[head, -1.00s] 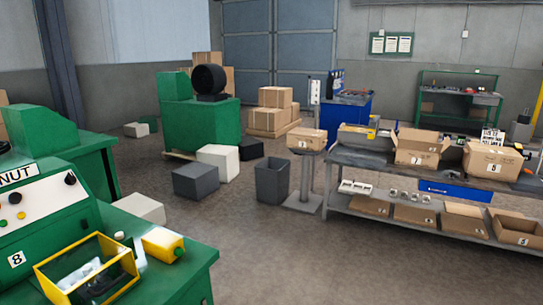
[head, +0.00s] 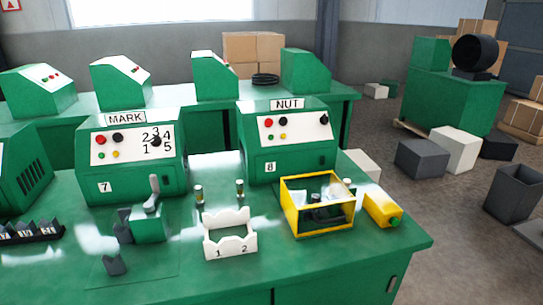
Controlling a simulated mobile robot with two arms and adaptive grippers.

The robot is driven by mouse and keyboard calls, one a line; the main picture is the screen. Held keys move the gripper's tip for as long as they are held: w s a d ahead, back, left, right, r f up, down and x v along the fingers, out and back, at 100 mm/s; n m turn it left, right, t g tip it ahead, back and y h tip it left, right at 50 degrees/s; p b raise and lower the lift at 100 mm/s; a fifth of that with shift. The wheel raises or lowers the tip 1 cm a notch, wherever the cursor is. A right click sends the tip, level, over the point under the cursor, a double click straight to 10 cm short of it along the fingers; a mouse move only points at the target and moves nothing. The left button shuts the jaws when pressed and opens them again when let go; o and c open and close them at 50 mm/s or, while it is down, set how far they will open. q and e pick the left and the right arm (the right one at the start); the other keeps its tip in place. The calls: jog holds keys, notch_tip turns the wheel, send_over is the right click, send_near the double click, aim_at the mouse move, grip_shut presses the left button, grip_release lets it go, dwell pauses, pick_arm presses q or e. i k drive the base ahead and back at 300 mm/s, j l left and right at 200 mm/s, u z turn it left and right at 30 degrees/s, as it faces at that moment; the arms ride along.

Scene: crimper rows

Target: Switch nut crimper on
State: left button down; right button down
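The nut crimper (head: 287,145) is a green box labelled NUT, with an 8 on its lower front. It stands on the green bench at the centre right. Its white sloped panel (head: 296,128) carries a red button (head: 268,123), a black knob (head: 285,122), small green and yellow buttons below them, and another black knob (head: 323,119) at the right. I cannot tell whether it is on. Neither of my grippers is in view.
The MARK machine (head: 130,160), a white holder (head: 230,235) and a small lever press (head: 148,222) are to the left.

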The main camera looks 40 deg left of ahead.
aim_at(324, 120)
jog(key=u, duration=1.05)
